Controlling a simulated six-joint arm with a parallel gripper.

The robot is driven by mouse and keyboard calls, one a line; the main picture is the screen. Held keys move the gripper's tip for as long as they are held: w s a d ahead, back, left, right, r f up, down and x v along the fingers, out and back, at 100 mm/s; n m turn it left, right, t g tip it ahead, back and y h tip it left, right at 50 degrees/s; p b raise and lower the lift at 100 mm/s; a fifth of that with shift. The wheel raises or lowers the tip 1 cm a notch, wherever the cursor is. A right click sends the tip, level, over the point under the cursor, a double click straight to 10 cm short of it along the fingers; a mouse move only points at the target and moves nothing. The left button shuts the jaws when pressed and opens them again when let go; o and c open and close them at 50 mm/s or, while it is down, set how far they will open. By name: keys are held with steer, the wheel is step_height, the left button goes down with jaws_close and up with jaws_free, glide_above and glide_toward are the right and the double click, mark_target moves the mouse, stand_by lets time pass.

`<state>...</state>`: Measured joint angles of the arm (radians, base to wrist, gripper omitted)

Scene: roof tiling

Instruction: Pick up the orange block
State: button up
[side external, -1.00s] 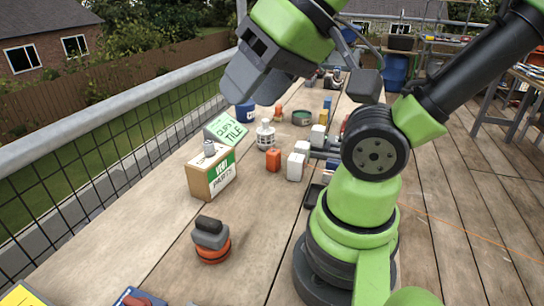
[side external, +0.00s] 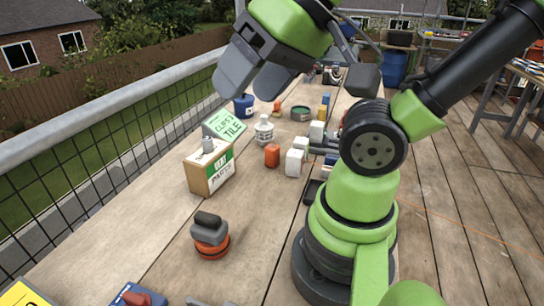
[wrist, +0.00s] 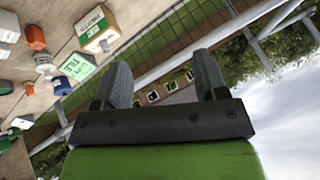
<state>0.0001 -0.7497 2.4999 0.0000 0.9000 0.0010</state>
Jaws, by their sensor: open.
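The orange block (side external: 272,155) stands on the wooden deck beside two white blocks, right of the putty box. In the wrist view an orange block (wrist: 36,37) shows near the left edge, well to the side of the fingers. My gripper (side external: 250,84) is open and empty, held high above the deck and apart from the block. In the wrist view its two grey fingers (wrist: 161,78) are spread, with only the railing and background between them.
A putty box (side external: 197,177), a green tile box (side external: 224,125) and a white jar (side external: 264,132) stand near the orange block. White blocks (side external: 294,163) stand close on its right. An orange-and-grey tool (side external: 211,236) sits in front. A railing (side external: 120,103) runs along the left.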

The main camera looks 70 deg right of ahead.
steer(key=w+d+m+g+h, duration=0.2)
steer(key=w+d+m, duration=0.35)
steer(key=m, duration=0.25)
steer(key=m+g, duration=0.5)
steer(key=m, duration=2.1)
glide_above(272, 146)
steer(key=f, duration=2)
steer(key=shift+a, duration=0.3)
step_height(272, 146, down, 5)
steer(key=shift+d+r, duration=0.1)
steer(key=shift+r, duration=0.1)
steer(key=shift+d+f, duration=0.15)
steer(key=shift+f, duration=2.6)
steer(key=c, duration=1)
